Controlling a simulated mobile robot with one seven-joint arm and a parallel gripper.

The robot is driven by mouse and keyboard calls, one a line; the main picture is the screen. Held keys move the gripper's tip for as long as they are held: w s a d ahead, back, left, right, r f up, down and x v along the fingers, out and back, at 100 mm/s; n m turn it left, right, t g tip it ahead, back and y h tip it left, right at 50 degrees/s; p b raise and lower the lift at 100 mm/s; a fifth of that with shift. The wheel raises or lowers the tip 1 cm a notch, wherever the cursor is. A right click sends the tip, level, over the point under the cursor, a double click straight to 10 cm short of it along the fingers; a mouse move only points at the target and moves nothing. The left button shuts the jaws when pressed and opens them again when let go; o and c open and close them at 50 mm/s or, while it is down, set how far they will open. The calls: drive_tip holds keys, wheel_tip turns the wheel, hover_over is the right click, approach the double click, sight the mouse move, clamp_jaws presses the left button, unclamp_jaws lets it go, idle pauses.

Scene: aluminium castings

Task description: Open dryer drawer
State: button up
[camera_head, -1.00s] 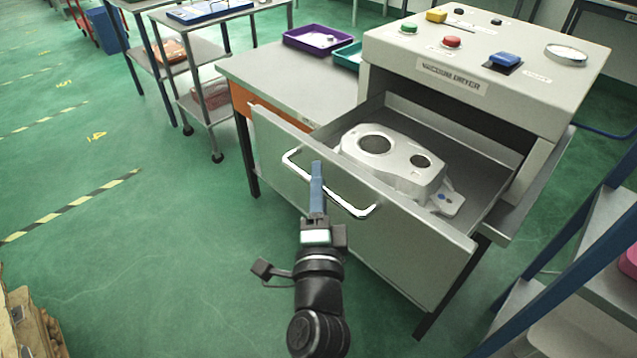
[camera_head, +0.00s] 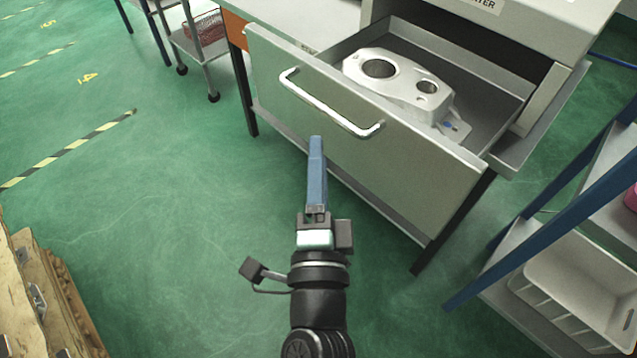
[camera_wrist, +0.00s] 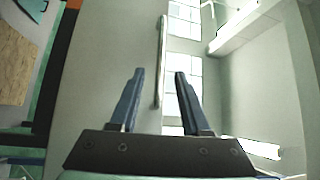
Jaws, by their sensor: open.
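The vacuum dryer's drawer (camera_head: 400,190) stands pulled out, with its grey front panel facing me. A white bar handle (camera_head: 330,108) runs across the panel; it also shows in the wrist view (camera_wrist: 162,65). A silver casting (camera_head: 400,80) with two round holes lies inside the drawer. My gripper (camera_head: 316,142) is in front of the panel, just below the handle in the head view. In the wrist view my gripper (camera_wrist: 158,75) has its two blue fingers apart, with nothing between the tips. The handle lies beyond the fingertips, apart from them.
A blue-framed shelf (camera_head: 560,210) with a white bin (camera_head: 580,290) stands at the right. A cart (camera_head: 195,45) is at the upper left. Wooden crates or pallets (camera_head: 35,290) are at the lower left. The green floor (camera_head: 170,220) on the left is clear.

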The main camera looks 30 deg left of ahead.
drive_tip(key=shift+b+v, duration=0.3)
drive_tip(key=shift+v, duration=0.95)
drive_tip(key=w+d+r+n+t+h, duration=0.1)
drive_tip(key=w+d+r+n+t, duration=0.15)
drive_tip(key=r, duration=0.65)
drive_tip(key=w+d+r+n+t, duration=0.1)
drive_tip(key=r+n, duration=0.3)
drive_tip(key=r, duration=0.4)
drive_tip(key=w+d+r+n+t+h, duration=0.1)
drive_tip(key=d+r+n+t, duration=0.15)
drive_tip(key=r, duration=0.65)
drive_tip(key=s+d+r+n+t+h+p, duration=0.1)
drive_tip(key=s+d+r+t+h, duration=0.2)
drive_tip(key=r, duration=0.5)
drive_tip(key=s+d+r+n+t+h, duration=0.15)
drive_tip(key=d+r+h, duration=0.25)
drive_tip(key=r, duration=0.4)
wheel_tip(320, 180, up, 15)
drive_tip(key=p, duration=1.6)
drive_tip(key=shift+g, duration=0.35)
drive_tip(key=shift+s+a, duration=0.1)
drive_tip(key=shift+a, duration=0.05)
